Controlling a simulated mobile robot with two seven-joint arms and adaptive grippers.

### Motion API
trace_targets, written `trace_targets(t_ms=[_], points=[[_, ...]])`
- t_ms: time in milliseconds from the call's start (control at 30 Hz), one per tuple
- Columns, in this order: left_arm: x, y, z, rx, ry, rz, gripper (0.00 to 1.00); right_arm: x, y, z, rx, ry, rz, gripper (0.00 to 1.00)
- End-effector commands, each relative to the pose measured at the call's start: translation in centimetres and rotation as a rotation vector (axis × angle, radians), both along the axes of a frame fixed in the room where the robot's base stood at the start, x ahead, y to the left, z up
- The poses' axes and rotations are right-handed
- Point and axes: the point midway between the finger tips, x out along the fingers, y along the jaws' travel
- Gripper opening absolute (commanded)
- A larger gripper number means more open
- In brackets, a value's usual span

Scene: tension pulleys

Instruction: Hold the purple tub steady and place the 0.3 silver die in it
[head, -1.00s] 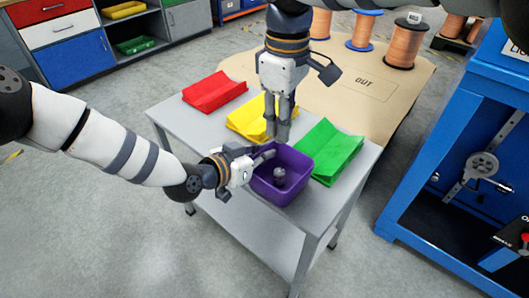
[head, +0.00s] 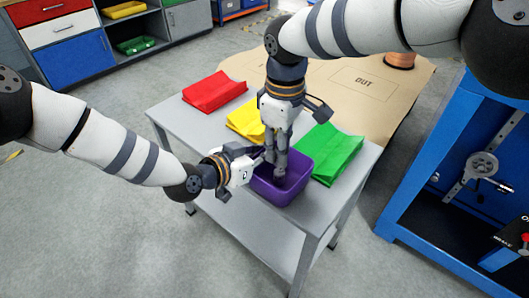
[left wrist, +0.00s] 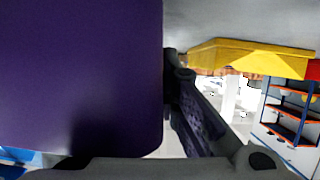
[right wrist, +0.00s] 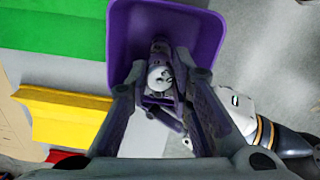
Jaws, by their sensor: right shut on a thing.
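The purple tub (head: 284,191) stands near the front edge of the grey table. The silver die (right wrist: 160,73) is low inside the tub in the right wrist view. My right gripper (head: 278,174) points down into the tub, and its fingers are shut on the die. In the head view the fingers mostly hide the die. My left gripper (head: 257,158) is at the tub's left side, against its wall and rim. In the left wrist view the tub's purple wall (left wrist: 80,75) fills the left half and only one finger shows, so its grip is unclear.
On the table (head: 240,203), a red bin (head: 214,91), a yellow bin (head: 246,121) and a green bin (head: 331,152) stand behind the tub. The green bin is close to the tub's right side. A blue machine frame (head: 440,170) stands right of the table.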

Motion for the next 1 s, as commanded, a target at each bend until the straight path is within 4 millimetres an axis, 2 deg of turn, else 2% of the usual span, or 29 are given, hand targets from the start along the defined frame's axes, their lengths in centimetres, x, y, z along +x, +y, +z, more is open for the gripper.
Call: trace_targets(t_ms=[333, 367, 433, 467, 767, 867, 1000], points=[[0.0, 0.0, 0.0, -0.001, -0.001, 0.0, 0.0, 0.0, 0.0, -2.4, -0.001, 0.0, 0.001, 0.0], [0.0, 0.0, 0.0, -0.001, -0.001, 0.0, 0.0, 0.0, 0.0, -2.3, 0.0, -0.001, 0.001, 0.24], [0.0, 0.0, 0.0, -0.001, -0.001, 0.0, 0.0, 0.0, 0.0, -2.3, 0.0, 0.0, 0.001, 0.4], [0.0, 0.0, 0.1, -0.001, -0.001, 0.0, 0.0, 0.0, 0.0, -2.3, 0.0, 0.0, 0.001, 0.43], [0.0, 0.0, 0.1, 0.0, -0.001, 0.0, 0.0, 0.0, 0.0, -2.1, 0.0, 0.0, 0.0, 0.43], [0.0, 0.0, 0.1, 0.0, -0.001, 0.0, 0.0, 0.1, 0.0, -0.6, 0.001, -0.004, 0.0, 0.43], [0.0, 0.0, 0.1, -0.001, -0.001, 0.0, 0.0, 0.1, 0.0, 3.2, 0.0, -0.006, -0.001, 0.43]])
